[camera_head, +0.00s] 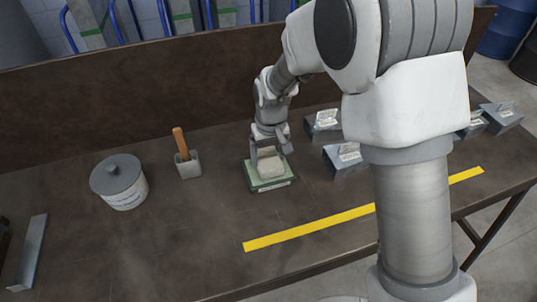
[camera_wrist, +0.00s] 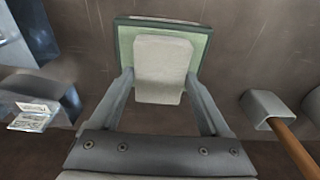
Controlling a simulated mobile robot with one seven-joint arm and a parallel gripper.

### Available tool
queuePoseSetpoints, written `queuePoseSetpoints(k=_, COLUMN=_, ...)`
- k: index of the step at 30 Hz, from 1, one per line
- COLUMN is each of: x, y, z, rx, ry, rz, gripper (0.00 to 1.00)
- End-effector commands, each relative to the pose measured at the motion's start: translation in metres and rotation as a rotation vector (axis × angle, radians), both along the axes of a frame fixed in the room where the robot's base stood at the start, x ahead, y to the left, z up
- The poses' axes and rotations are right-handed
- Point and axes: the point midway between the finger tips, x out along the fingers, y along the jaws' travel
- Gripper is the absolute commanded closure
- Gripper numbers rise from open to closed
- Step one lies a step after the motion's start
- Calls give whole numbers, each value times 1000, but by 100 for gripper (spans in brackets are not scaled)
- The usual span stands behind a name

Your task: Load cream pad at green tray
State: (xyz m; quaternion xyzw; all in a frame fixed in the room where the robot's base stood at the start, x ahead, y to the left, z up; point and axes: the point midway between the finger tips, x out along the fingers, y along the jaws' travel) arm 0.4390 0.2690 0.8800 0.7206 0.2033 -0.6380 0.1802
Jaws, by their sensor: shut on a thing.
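The cream pad (camera_head: 269,164) is at the green tray (camera_head: 278,184) on the brown workbench. My gripper (camera_head: 270,147) reaches down from behind and is shut on the pad. In the wrist view the pad (camera_wrist: 163,68) lies between my two fingers (camera_wrist: 160,98), over the green tray (camera_wrist: 124,45). The tray's green floor shows around the pad's far end and sides. I cannot tell whether the pad's underside rests on the tray floor.
Grey metal pieces with labels (camera_head: 345,158) lie to the right. A yellow strip (camera_head: 310,226) crosses the bench's front. A raised back panel (camera_head: 150,98) runs behind.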

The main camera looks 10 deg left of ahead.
Motion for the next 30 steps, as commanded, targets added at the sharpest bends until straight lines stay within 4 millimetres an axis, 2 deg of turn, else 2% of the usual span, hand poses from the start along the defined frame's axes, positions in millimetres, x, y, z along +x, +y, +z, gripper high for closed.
queuePoseSetpoints(k=30, x=0, y=0, z=-7, rx=0, ry=0, rz=0, gripper=64)
